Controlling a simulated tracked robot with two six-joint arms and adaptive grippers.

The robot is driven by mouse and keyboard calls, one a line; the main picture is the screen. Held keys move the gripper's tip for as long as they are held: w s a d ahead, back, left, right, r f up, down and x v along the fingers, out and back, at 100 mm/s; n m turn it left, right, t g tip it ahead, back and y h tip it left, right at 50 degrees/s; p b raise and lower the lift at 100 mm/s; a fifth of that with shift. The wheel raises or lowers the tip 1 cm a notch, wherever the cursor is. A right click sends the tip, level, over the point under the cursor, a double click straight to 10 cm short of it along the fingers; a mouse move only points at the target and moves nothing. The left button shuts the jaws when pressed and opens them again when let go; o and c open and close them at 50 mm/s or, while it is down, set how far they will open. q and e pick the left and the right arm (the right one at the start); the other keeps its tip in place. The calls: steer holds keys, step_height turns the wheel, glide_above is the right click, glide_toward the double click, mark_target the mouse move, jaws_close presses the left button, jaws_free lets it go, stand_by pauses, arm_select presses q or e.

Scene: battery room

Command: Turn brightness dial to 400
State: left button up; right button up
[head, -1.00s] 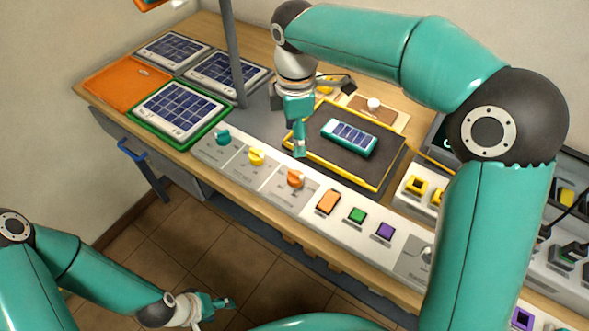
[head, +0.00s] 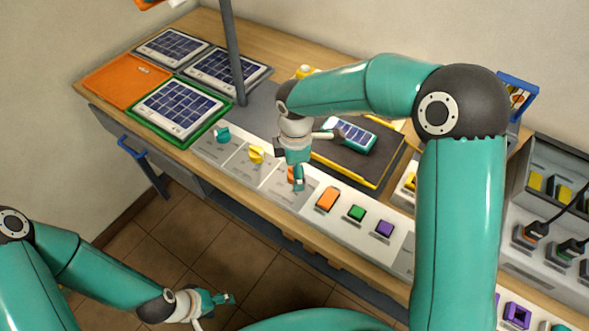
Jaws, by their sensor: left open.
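Three dials stand in a row on the white front panel: a teal dial (head: 223,134), a yellow dial (head: 256,154) and an orange dial (head: 292,174). Their labels and scales are too small to read, so I cannot tell which is for brightness. My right gripper (head: 298,184) points down at the orange dial and hides most of it. I cannot tell whether they touch or whether the fingers are closed. My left gripper (head: 220,300) is open and empty, low over the floor at the lower left, away from the panel.
Orange, green (head: 356,213) and purple (head: 384,229) buttons sit right of the dials. A teal solar device (head: 350,133) lies on a yellow-edged dark mat behind. Solar panels (head: 180,108) lie at the left, near a grey post (head: 233,55). Sockets with plugs (head: 535,234) stand at the right.

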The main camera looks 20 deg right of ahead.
steer(key=c, duration=1)
steer(key=shift+a, duration=0.15)
steer(key=shift+c, duration=0.7)
